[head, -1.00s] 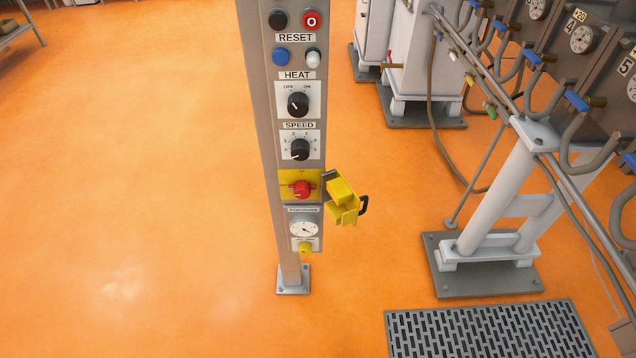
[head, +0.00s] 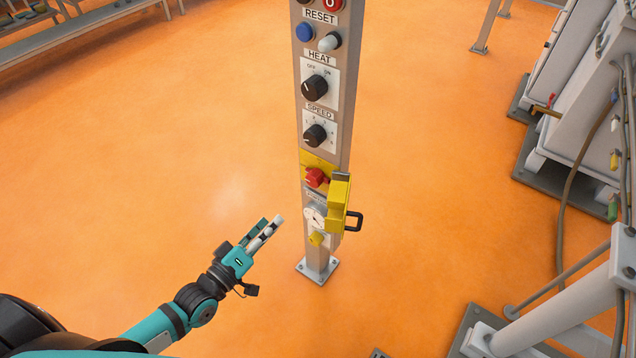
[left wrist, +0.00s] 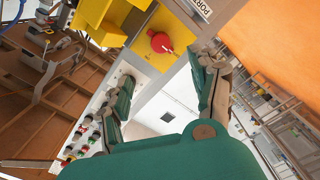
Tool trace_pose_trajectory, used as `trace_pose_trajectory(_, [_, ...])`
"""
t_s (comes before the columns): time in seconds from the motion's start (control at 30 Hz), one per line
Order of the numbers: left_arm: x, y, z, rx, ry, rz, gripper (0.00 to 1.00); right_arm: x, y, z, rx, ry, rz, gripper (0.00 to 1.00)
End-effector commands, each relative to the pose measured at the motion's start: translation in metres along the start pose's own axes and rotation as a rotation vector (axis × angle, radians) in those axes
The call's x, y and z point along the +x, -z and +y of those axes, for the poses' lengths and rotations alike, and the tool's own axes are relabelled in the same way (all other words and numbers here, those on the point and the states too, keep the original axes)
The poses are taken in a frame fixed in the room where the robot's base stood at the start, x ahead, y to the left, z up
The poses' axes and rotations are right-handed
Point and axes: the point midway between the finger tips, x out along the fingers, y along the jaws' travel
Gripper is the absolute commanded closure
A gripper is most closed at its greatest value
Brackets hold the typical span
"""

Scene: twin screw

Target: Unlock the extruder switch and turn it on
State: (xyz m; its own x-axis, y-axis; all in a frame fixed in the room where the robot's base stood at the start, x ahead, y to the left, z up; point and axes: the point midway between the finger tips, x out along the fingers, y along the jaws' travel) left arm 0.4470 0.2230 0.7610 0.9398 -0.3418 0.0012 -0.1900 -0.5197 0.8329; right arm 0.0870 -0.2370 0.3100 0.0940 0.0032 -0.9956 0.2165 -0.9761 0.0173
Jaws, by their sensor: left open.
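The red rotary switch (head: 316,177) sits on a yellow plate (head: 319,163) on the grey control post. It also shows in the left wrist view (left wrist: 160,43), uncovered, above the space between my fingers. A yellow lockout cover (head: 338,205) hangs swung out at the right of the switch, with a dark padlock shackle (head: 355,221) at its side. The cover fills the upper left of the left wrist view (left wrist: 96,22). My left gripper (head: 275,226) is open and empty, left of the post and a little below the switch. My right gripper is not in view.
The post carries a HEAT knob (head: 315,88), a SPEED knob (head: 314,135) and a blue button (head: 304,32) above the switch. A dial (head: 314,217) and a yellow knob (head: 316,239) are below. Machine frames and hoses stand at the right.

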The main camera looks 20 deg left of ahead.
Motion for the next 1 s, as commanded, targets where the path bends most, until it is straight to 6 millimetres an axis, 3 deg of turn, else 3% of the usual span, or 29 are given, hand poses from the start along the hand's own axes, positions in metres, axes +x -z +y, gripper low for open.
trace_pose_trajectory(0.23, [0.051, 0.002, 0.002, 0.003, -0.003, 0.003, 0.37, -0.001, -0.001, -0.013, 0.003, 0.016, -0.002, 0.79])
trace_pose_trajectory(0.6, [0.129, 0.001, 0.0, 0.003, -0.001, 0.002, 0.37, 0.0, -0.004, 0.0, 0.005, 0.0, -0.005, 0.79])
trace_pose_trajectory(0.8, [0.154, 0.0, -0.001, 0.004, 0.001, 0.001, 0.37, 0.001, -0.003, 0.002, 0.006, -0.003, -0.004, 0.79])
trace_pose_trajectory(1.0, [0.162, -0.001, -0.001, 0.004, 0.002, -0.001, 0.37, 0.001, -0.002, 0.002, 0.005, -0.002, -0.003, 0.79])
